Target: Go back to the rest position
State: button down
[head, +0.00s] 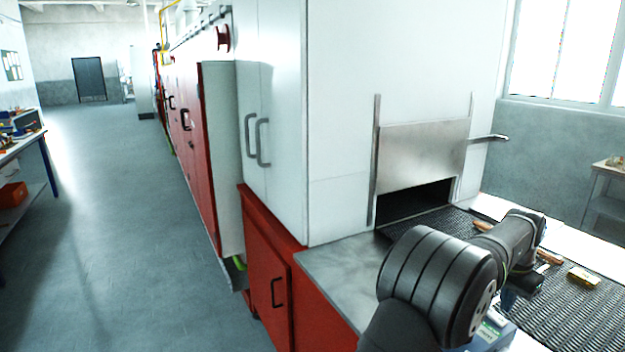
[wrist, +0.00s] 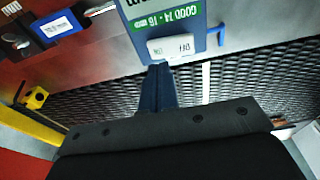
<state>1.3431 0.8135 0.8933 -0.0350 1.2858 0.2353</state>
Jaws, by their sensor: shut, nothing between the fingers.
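My gripper (wrist: 158,72) shows in the wrist view as narrow blue fingers, closed together with nothing between them. Its dark body fills the bottom of that view. The fingertips point towards a grey-blue box with a green label reading "GOOD 14-16" (wrist: 166,18); I cannot tell whether they touch it. In the head view my dark arm reaches over the right side of the table and the mesh belt (head: 585,318). The gripper is mostly hidden behind the arm there. The belt also shows in the wrist view (wrist: 235,84).
A white furnace cabinet (head: 345,60) with a partly raised metal door (head: 422,155) stands behind the belt. Brown pieces (head: 549,258) and a yellowish block (head: 583,278) lie on the belt. A yellow box with a black knob (wrist: 36,97) is left in the wrist view. The left aisle is clear.

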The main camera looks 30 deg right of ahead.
notch_tip(320, 180, up, 6)
jog(key=a, duration=0.1)
jog(key=s+a+f+n+h, duration=0.1)
jog(key=s+a, duration=0.2)
jog(key=a, duration=0.9)
jog(key=shift+s+n+t+h, duration=0.15)
jog(key=shift+n+t+h, duration=0.15)
jog(key=shift+n+h, duration=0.1)
dwell(2.7)
